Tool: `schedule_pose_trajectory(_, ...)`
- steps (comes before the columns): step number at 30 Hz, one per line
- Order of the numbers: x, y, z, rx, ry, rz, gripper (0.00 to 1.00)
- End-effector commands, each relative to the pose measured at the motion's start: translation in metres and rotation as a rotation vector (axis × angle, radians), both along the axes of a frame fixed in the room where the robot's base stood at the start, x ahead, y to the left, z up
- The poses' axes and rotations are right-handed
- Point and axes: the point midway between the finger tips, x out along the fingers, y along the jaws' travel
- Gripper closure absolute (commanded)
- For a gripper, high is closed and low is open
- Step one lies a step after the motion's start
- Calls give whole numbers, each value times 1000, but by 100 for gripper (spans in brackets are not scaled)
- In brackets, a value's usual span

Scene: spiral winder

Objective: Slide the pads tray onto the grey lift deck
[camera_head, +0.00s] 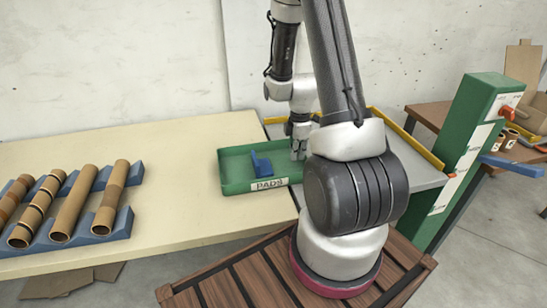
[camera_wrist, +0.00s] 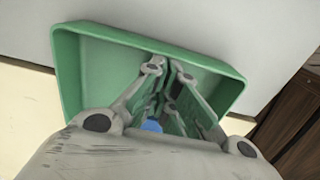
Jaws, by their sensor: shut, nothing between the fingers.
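The green pads tray (camera_head: 232,186), labelled PADS, sits at the right end of the cream bench, its right end reaching the seam with the grey lift deck (camera_head: 425,172). In the wrist view the tray (camera_wrist: 75,75) has grey surface beyond its far wall and cream bench at left. A blue upright piece (camera_head: 262,163) stands inside the tray; only a bit of it (camera_wrist: 152,125) shows in the wrist view. My gripper (camera_head: 298,155) points down at the tray's right end, right of the blue piece. Its fingers (camera_wrist: 166,70) are shut and empty; contact with the tray is unclear.
Yellow rails (camera_head: 408,143) edge the deck. A green post (camera_head: 470,140) with a red knob and blue lever stands at its right. Cardboard tubes (camera_head: 75,200) lie on a blue rack at left. The bench (camera_head: 170,150) between rack and tray is clear.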

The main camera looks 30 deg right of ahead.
Motion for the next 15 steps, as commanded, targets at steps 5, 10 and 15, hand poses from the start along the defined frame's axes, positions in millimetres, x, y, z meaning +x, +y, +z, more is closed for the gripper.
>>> schedule_pose_trajectory(5,-17,-53,0,0,0,-8,100)
schedule_pose_trajectory(10,-34,-101,0,0,0,-8,100)
schedule_pose_trajectory(15,-49,-150,0,-1,-1,-7,100)
